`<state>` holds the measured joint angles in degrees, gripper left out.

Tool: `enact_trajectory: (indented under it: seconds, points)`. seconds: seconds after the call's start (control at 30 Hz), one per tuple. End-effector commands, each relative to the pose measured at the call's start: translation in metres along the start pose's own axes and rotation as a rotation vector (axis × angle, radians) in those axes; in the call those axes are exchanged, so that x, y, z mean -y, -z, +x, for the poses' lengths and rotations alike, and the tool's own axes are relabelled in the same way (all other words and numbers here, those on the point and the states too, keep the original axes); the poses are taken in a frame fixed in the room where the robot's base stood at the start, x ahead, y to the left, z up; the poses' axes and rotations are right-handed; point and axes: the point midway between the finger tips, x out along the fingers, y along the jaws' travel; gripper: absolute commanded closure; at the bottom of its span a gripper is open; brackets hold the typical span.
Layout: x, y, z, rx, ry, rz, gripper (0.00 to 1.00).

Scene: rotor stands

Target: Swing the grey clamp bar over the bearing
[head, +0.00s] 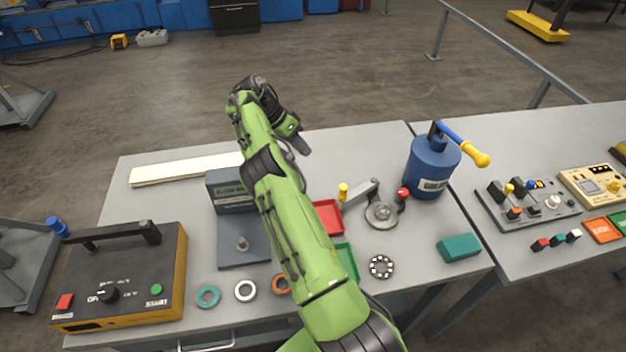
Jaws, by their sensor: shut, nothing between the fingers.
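The grey clamp bar (360,195) lies beside a round grey stand (382,220), right of my arm. A yellow knob (343,189) is at its left end, and its right end meets a short post. A red-knobbed lever (403,194) stands at the stand's right. The stand has a raised hub (381,211) in its middle; I cannot tell whether a bearing sits there. The bar points away to the left and does not cross the hub. A ring with balls, like a bearing (381,267), lies flat on the table below. My gripper (302,147) is shut and empty, above the table's far part.
A blue cylinder (431,169) with a yellow-ended handle stands behind the round stand. Red (328,217) and green (347,260) trays are partly hidden by my arm. A teal block (459,247) lies at right. A control box (120,280) and a dark post fixture (243,252) stand left.

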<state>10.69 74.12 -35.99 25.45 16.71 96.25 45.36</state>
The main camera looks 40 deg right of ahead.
Motion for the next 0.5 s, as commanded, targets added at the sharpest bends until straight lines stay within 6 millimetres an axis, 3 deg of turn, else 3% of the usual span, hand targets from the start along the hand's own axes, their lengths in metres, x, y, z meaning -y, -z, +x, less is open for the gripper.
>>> enact_trajectory:
  seconds: [0.07, 0.27, 0.5]
  points:
    - [0.008, -0.006, 0.015, -0.02, -0.027, 0.016, 1.0]
    - [0.013, -0.011, 0.031, -0.024, -0.035, 0.025, 1.0]
    - [0.01, -0.01, 0.078, -0.024, -0.039, 0.02, 1.0]
